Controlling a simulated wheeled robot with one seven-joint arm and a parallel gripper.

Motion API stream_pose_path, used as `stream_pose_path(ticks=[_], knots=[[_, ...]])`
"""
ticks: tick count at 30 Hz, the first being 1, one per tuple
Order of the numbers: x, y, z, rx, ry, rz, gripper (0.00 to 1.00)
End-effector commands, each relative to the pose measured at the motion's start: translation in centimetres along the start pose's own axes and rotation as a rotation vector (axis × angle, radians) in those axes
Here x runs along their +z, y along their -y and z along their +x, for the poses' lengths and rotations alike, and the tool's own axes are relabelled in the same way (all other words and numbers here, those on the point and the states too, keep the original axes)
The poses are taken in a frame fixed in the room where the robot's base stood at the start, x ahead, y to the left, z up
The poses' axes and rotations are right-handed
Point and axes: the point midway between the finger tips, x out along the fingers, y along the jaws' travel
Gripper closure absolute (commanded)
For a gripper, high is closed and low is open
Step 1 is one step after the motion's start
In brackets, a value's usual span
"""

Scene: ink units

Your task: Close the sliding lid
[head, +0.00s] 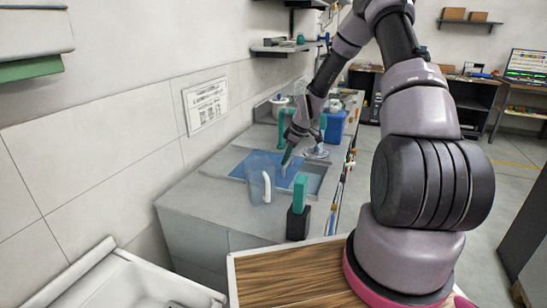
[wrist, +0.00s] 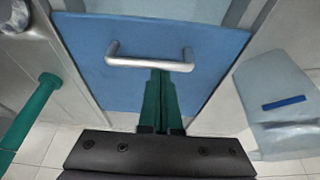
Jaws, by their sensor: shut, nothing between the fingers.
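The sliding lid is a flat blue panel (head: 238,160) set in the grey bench top, and it fills the middle of the wrist view (wrist: 215,75). A silver bar handle (wrist: 150,64) stands on it. A grey-blue recess (head: 316,178) lies uncovered at the lid's right in the head view. My gripper (head: 286,162) is over the lid. In the wrist view its green fingers (wrist: 160,78) are together and empty, with their tips close to the handle bar. I cannot tell whether they touch it.
A translucent jug (head: 257,176) stands by the lid's near edge. A green-handled object with a black base (head: 298,222) stands near the bench's front. A green post (head: 281,125) and a blue container (head: 335,124) stand further back. A wall is at the left.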

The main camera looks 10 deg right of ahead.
Motion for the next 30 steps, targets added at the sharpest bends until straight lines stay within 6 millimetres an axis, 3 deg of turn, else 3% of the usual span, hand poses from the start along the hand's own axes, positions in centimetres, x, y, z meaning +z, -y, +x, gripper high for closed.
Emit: stream_pose_path(ticks=[1, 6, 12, 18, 30], knots=[[1.7, -0.1, -0.6, 0.0, 0.001, 0.007, 1.0], [5.8, 0.0, -2.1, 0.0, 0.001, 0.005, 1.0], [9.4, 0.0, -3.4, 0.0, 0.0, 0.005, 1.0], [11.1, 0.0, -4.1, 0.0, 0.001, 0.002, 1.0], [11.5, 0.0, -4.2, 0.0, 0.001, 0.001, 1.0]])
